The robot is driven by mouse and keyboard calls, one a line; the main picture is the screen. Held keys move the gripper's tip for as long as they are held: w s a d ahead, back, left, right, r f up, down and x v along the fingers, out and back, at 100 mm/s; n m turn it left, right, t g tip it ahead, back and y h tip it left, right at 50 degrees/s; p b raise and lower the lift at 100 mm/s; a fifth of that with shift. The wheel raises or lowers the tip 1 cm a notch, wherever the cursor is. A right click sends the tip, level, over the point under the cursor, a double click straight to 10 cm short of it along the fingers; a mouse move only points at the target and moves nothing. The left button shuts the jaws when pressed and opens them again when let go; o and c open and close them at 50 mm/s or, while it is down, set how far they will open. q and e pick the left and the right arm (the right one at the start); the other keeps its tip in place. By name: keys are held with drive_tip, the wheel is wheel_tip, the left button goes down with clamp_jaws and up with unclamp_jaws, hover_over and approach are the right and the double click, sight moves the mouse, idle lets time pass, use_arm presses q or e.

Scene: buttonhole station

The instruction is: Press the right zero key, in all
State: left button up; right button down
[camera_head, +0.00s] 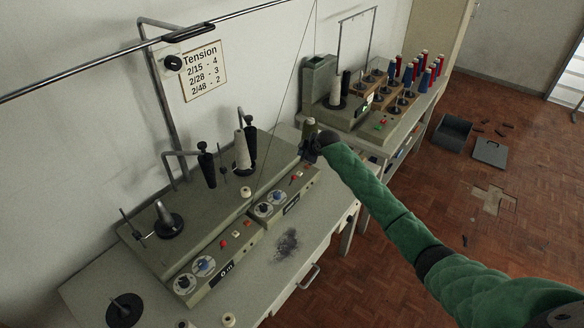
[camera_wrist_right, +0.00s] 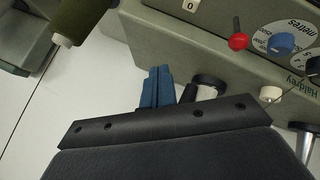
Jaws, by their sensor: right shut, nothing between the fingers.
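The right winder panel (camera_head: 283,198) has dials, a red control and a dark display. In the right wrist view, a white key marked 0 (camera_wrist_right: 190,5) shows at the top edge, beside a red knob (camera_wrist_right: 238,41) and a blue knob (camera_wrist_right: 281,43). My right gripper (camera_head: 311,152) is at the far end of this panel in the head view, with its green-sleeved arm coming from the lower right. Its blue fingertips (camera_wrist_right: 157,86) are shut and empty, below and left of the 0 key in the wrist view; contact cannot be told. My left gripper is out of view.
A tension sign (camera_head: 204,70) hangs on the wall. A second machine (camera_head: 368,118) with several coloured cones stands beyond.

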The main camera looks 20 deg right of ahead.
drive_tip(key=b, duration=0.4)
hover_over(299, 174)
drive_tip(key=f, duration=0.5)
drive_tip(key=shift+s+d+f, duration=0.2)
drive_tip(key=shift+s+d, duration=0.2)
wheel_tip(299, 174, down, 2)
drive_tip(key=shift+f+b, duration=0.2)
drive_tip(key=shift+b, duration=0.25)
drive_tip(key=shift+f, duration=0.25)
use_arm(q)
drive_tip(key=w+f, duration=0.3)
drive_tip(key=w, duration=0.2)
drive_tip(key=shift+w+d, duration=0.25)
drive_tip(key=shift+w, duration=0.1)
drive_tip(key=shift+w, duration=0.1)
use_arm(e)
drive_tip(key=shift+f, duration=0.1)
